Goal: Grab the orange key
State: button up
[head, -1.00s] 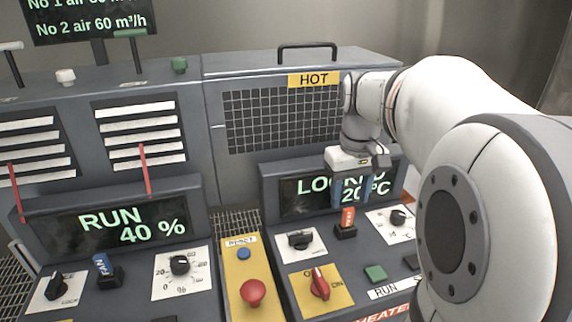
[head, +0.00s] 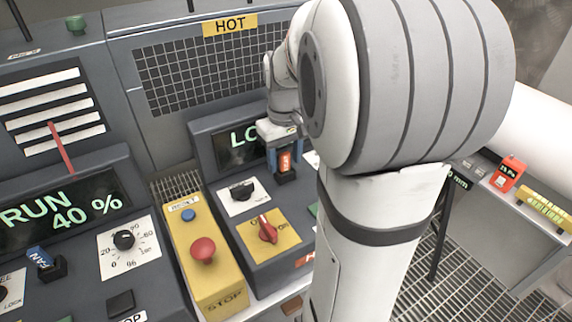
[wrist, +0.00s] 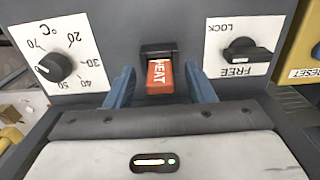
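The orange key (wrist: 159,77), marked HEAT, sits in a dark socket (wrist: 158,50) on the heater panel. The key also shows in the head view (head: 284,161), below the heater's display. My gripper (wrist: 160,68) has its two blue fingers on either side of the key, with a visible gap at each side in the wrist view. It is open and holds nothing. In the head view my gripper (head: 282,152) is pointed down at the key, and my arm hides part of the panel to the right.
A LOCK/FREE knob (wrist: 245,55) and a temperature dial (wrist: 55,67) flank the key. A red stop button (head: 203,250) stands on a yellow box, left of a red switch (head: 267,230). A blue FAN key (head: 42,260) is at far left. An orange instrument (head: 508,174) lies at right.

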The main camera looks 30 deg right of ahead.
grip_shut()
dwell(0.3)
jog(key=shift+r, duration=0.1)
